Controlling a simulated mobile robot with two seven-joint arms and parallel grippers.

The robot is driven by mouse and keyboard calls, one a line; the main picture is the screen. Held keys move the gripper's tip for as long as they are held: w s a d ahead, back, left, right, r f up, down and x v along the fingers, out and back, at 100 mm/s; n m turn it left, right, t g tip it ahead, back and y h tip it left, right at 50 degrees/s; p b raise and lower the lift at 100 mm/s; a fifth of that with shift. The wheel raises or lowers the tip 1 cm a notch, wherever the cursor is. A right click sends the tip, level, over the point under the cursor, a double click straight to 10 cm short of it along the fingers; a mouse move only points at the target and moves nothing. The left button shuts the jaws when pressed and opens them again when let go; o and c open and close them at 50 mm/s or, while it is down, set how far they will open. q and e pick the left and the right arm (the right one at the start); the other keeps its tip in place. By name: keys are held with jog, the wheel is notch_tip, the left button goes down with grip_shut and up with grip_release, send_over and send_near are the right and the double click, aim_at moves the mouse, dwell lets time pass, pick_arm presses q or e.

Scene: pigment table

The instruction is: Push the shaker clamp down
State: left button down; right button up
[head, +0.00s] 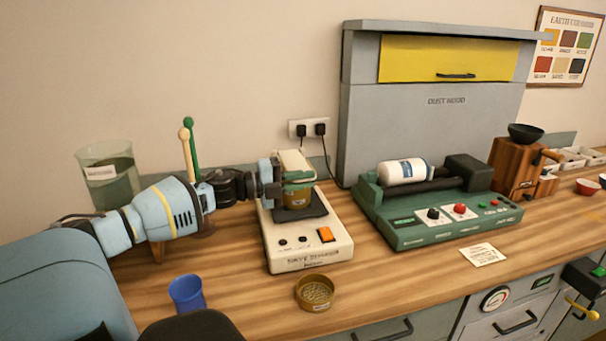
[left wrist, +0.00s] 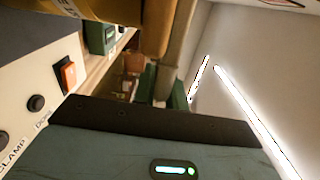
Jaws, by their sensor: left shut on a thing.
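The cream sieve shaker (head: 308,246) stands on the bench with an orange switch (head: 325,234) on its front. A brass-coloured sieve stack (head: 297,197) sits upright on its dark plate, and the cream clamp (head: 294,161) is above the stack. My left gripper (head: 277,178) reaches in from the left at the height of the clamp and is shut on it; the fingers hide part of the grip. In the left wrist view, the orange switch (left wrist: 67,74) and the golden stack (left wrist: 105,10) are close by. My right gripper is not in view.
A blue cup (head: 187,294) and a loose brass sieve (head: 315,292) stand in front of the shaker. A green roller machine (head: 440,230) is to its right, before the grey dust hood (head: 430,130). A glass container (head: 110,178) stands behind my left arm.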

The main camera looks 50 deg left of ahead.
pick_arm(q)
jog(key=shift+a+f, duration=0.1)
jog(key=shift+a, duration=0.05)
jog(key=c, duration=1.5)
grip_release()
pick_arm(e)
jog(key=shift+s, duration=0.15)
pick_arm(q)
jog(key=shift+o, duration=0.2)
jog(key=shift+s, duration=0.1)
